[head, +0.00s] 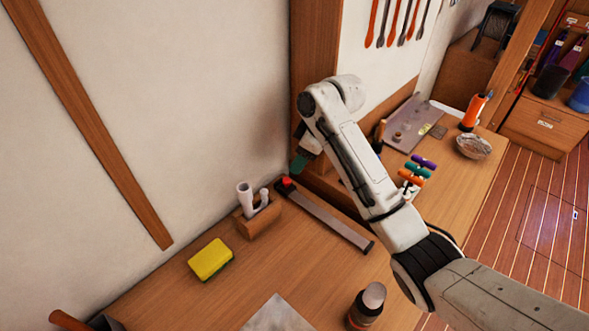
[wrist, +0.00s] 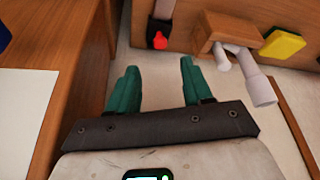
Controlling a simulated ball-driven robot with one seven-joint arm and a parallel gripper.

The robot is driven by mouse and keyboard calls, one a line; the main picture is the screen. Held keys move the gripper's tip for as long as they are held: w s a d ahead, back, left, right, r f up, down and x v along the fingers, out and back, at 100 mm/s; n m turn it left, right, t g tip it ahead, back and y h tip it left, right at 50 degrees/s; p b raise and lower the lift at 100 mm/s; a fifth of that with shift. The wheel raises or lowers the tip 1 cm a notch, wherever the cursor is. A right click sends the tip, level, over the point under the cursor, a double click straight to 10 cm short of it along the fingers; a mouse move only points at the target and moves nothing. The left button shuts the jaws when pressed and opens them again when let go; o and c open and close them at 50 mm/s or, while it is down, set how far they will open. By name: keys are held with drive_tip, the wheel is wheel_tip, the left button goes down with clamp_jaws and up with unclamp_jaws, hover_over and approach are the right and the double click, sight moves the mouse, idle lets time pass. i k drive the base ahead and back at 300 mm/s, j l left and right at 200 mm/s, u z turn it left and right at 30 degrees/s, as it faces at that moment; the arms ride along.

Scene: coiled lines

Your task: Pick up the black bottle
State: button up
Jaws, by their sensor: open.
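A black bottle (head: 366,307) with a grey cap and a reddish band stands on the near part of the wooden bench in the head view, close to the bottom edge. It does not show in the wrist view. My gripper (wrist: 158,75) is open, with two teal fingers apart and nothing between them. In the head view my gripper (head: 300,163) is up by the wall corner, far from the bottle and partly hidden by my arm.
On the bench (head: 180,295) lie a yellow sponge (head: 210,260), a wooden holder (head: 257,217) with white pipe-like parts, and a long grey tool (head: 328,219) with a red piece. A grey sheet (head: 278,314) lies left of the bottle. An orange bottle (head: 473,112) stands farther back.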

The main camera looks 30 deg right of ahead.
sight(367, 306)
drive_tip(key=k, duration=1.5)
